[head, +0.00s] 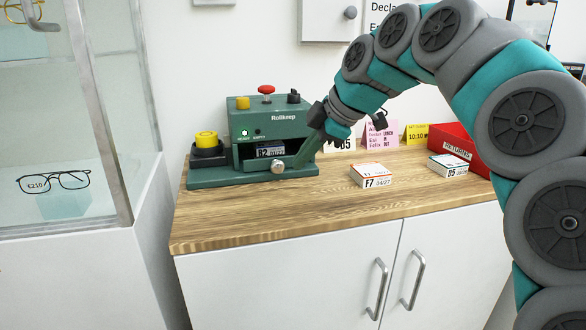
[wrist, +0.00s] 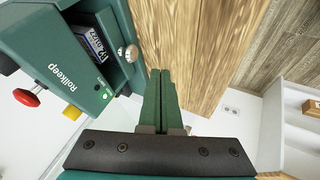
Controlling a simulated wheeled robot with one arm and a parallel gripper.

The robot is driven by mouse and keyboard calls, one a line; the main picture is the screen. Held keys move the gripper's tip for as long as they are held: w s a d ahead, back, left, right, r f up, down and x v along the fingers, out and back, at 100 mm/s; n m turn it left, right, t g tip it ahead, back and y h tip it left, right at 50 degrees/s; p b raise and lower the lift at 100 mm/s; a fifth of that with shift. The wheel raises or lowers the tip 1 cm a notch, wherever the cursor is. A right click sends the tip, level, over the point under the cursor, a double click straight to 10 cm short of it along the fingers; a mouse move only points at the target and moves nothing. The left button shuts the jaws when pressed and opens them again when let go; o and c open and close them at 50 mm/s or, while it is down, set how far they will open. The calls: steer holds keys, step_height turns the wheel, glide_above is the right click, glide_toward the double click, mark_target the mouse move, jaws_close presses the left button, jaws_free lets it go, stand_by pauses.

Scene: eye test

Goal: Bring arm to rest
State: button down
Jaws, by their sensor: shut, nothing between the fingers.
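My gripper (head: 299,166) is at the front right of the green Rollkeep machine (head: 235,178) in the head view, pointing down toward the counter. In the wrist view its two green fingers (wrist: 160,73) lie together, with nothing between them. The machine's silver knob (wrist: 129,53) is just left of the fingertips there. I cannot tell whether the fingers touch the machine. My arm reaches in from the right, bent in an arch over the counter.
On the wooden counter (head: 240,222) stand boxes F7 (head: 371,176) and D5 (head: 449,167), a red returns tray (head: 462,139) and several cards behind. A glass case (head: 60,130) stands left. The front counter is clear.

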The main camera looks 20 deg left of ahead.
steer(key=w+v, duration=0.1)
steer(key=v, duration=0.3)
steer(key=s+d+f+m+g+h, duration=0.2)
steer(key=s+d+f+m+h, duration=0.1)
steer(key=s+d+f+m, duration=0.8)
steer(key=s+d+f+m+g+h, duration=0.2)
steer(key=s+d+f+m+h, duration=0.2)
steer(key=s+d+f+m, duration=0.8)
steer(key=s+d+f, duration=0.5)
steer(key=s+f, duration=0.3)
steer(key=s, duration=0.3)
steer(key=shift+d, duration=0.15)
steer(key=shift+w+r, duration=0.1)
